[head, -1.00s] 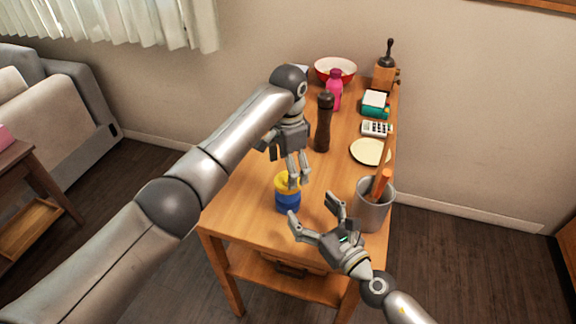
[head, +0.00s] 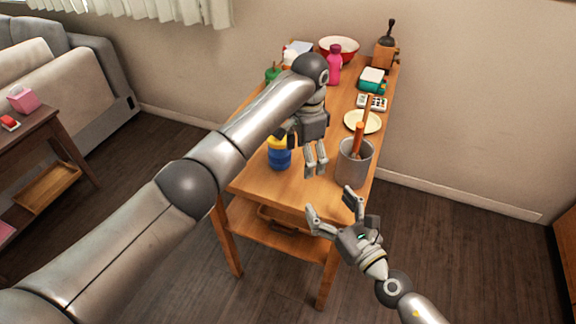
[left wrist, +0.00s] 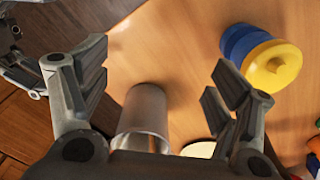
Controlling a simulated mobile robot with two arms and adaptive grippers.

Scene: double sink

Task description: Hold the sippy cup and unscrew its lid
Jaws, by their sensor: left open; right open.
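The sippy cup (head: 279,158) stands upright near the table's front left edge, blue-bodied with a yellow lid on top. Part of its top is close to my left arm in the head view. In the left wrist view the cup (left wrist: 243,43) is at the upper right, outside the fingers, its yellow lid (left wrist: 272,66) facing the camera. My left gripper (head: 316,170) is open and empty, just right of the cup and apart from it. My right gripper (head: 332,203) is open and empty, in front of the table's front edge, away from the cup.
A grey container (head: 353,167) with utensils stands right of my left gripper. A plate (head: 362,122), calculator (head: 372,102), pink bottle (head: 334,66), red bowl (head: 340,46) and grinder (head: 386,52) are farther back. The table front (head: 300,192) is bare.

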